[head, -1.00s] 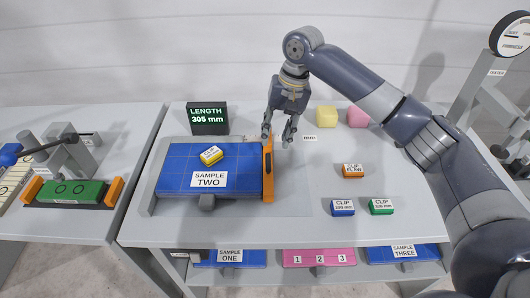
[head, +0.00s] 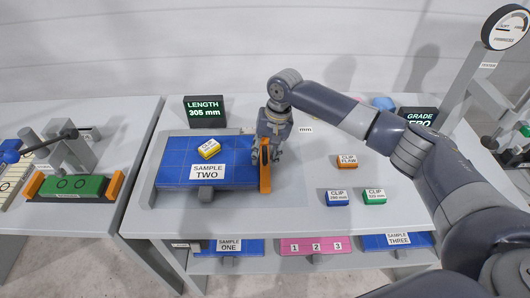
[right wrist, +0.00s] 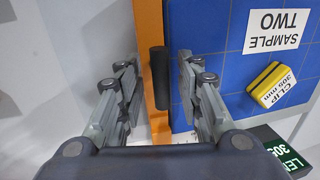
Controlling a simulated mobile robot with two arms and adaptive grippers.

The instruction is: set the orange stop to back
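The orange stop (head: 265,181) is an upright bar along the right edge of the blue Sample Two mat (head: 170,172). In the right wrist view the stop (right wrist: 149,35) carries a black grip (right wrist: 159,80). My right gripper (head: 266,155) is over the stop. Its fingers (right wrist: 157,80) are spread on both sides of the black grip, with gaps visible, so it is open. A yellow clip marked 305 mm (right wrist: 274,85) lies on the mat. The length display (head: 205,111) reads 305 mm. My left gripper is not in view.
An orange clip (head: 346,161), a blue clip (head: 337,198) and a green clip (head: 374,197) lie to the right of the stop. A grade display (head: 417,116) stands behind my right arm. A left table holds a green block (head: 73,187). The table's front right is clear.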

